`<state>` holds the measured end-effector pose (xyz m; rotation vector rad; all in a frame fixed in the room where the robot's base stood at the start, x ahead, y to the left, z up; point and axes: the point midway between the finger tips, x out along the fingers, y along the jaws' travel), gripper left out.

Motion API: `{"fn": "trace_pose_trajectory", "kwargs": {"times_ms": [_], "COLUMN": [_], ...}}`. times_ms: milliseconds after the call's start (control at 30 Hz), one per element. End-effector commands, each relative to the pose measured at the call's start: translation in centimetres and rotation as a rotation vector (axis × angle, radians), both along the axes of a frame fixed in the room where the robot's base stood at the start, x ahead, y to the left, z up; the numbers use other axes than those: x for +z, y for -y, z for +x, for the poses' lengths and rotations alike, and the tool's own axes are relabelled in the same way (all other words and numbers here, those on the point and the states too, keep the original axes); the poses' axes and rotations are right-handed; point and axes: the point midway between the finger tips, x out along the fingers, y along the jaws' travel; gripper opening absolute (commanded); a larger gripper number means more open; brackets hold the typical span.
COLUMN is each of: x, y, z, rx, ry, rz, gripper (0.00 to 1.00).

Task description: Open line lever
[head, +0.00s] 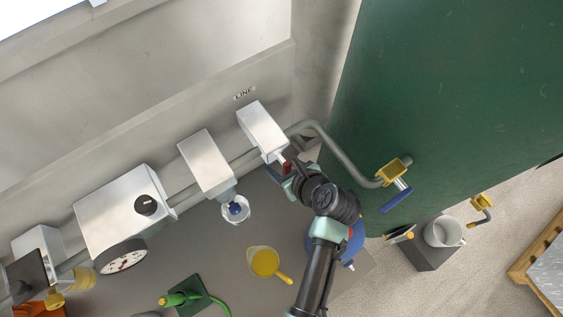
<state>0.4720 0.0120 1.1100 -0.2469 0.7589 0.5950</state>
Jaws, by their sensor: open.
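A "LINE" label (243,95) is on the wall above a silver box (262,130). A small red part (287,167), perhaps the line lever, shows at the lower end of this box. My gripper (291,168) is open right at this red part. The gripper and wrist hide much of the spot, so I cannot tell whether the fingers are around the red part or touching it. My arm comes up from the bottom of the picture.
A grey pipe (340,155) runs right to a yellow valve (394,171) with a blue handle (396,201), before a green panel (450,90). A second silver box (206,162), a dial gauge (122,258) and a yellow cup (265,262) are left of my arm.

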Motion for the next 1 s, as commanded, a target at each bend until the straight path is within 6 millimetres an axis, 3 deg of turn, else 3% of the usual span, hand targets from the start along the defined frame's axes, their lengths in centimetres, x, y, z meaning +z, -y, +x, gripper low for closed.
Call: {"fn": "trace_pose_trajectory", "kwargs": {"times_ms": [267, 500, 567, 1000], "x": [-0.06, -0.05, -0.06, -0.05], "y": [-0.03, -0.02, -0.02, -0.01], "z": [0.04, 0.03, 0.02, 0.02], "rx": [0.0, 0.0, 0.0, 0.0], "ry": [0.0, 0.0, 0.0, 0.0], "rz": [0.0, 0.0, 0.0, 0.0], "gripper": [0.51, 0.07, 0.0, 0.0]}}
